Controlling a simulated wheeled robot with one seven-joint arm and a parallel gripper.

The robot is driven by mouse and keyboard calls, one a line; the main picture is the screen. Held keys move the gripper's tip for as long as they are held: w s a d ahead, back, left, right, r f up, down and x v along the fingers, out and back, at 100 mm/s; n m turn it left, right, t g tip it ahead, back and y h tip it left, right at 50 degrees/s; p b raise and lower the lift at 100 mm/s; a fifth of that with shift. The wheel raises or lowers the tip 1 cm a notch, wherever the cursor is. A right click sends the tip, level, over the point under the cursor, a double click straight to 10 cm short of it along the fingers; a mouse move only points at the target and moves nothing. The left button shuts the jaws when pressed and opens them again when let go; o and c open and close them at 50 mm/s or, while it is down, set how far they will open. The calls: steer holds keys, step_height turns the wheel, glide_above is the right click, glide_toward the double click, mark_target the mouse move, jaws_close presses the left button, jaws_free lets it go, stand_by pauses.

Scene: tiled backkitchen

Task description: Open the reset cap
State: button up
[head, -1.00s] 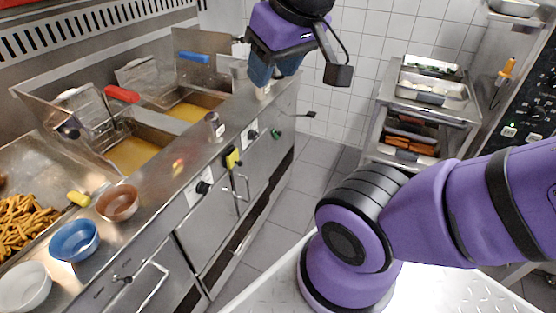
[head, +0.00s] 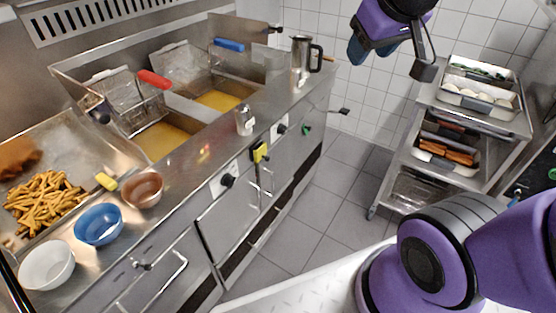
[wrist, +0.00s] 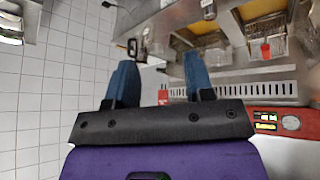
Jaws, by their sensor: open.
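No part is clearly recognizable as the reset cap. On the fryer counter's front panel are a yellow fitting (head: 260,152), black knobs (head: 227,180) and a small green knob (head: 306,128); I cannot tell whether any of them is the cap. My gripper (head: 372,47) is high at the top of the head view, beyond the counter's far end and apart from the panel. In the wrist view my gripper (wrist: 160,82) has two blue fingers spread apart with nothing between them. A small red item (wrist: 163,97) shows behind the gap, its nature unclear.
The fryer (head: 165,140) has oil basins and baskets with red and blue handles. A metal jug (head: 301,62) and a shaker (head: 244,121) stand on the counter. Bowls (head: 98,224) and fries are near left. A trolley (head: 480,118) is right. Tiled floor lies between.

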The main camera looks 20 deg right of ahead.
steer(key=w+d+f+n+t, duration=0.1)
steer(key=w+f+n, duration=0.1)
steer(key=w+f, duration=0.45)
steer(key=w+d+f+n+t, duration=0.1)
steer(key=w+f, duration=0.2)
steer(key=w, duration=0.6)
steer(key=w+d+f+n+t, duration=0.1)
steer(key=w+f+n, duration=0.1)
steer(key=w+f, duration=0.35)
steer(key=n+t+y, duration=0.1)
steer(key=t+y, duration=0.4)
steer(key=y, duration=0.6)
glide_toward(269, 159)
steer(key=x, duration=0.9)
steer(key=shift+w+f, duration=0.1)
steer(key=shift+f, duration=0.05)
jaws_close()
